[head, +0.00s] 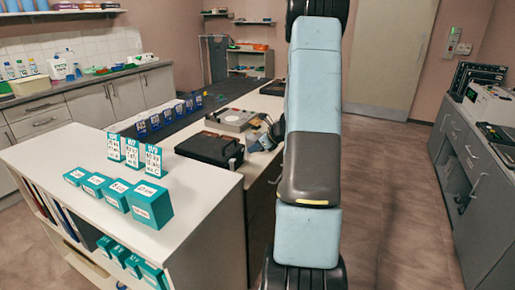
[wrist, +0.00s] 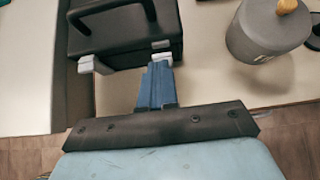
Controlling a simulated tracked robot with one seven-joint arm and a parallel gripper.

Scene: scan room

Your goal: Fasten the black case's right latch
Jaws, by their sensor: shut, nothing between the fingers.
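The black case (wrist: 120,35) lies closed on the bench, with its dark handle toward the upper left in the wrist view. In the head view the case (head: 208,147) sits at the near end of the bench. A pale right latch (wrist: 161,51) is on its front face, and a pale left latch (wrist: 86,64) juts out at its left. My gripper (wrist: 158,66) has its blue fingers together and empty, with the tips at or just below the right latch. Whether they touch it, and whether that latch is fastened, I cannot tell.
A grey cylinder (wrist: 268,30) with a wooden knob stands right of my fingers. A grey device (head: 232,118) lies behind the case. A white shelf unit (head: 190,200) with teal boxes stands in front of the bench. Floor to the right is clear.

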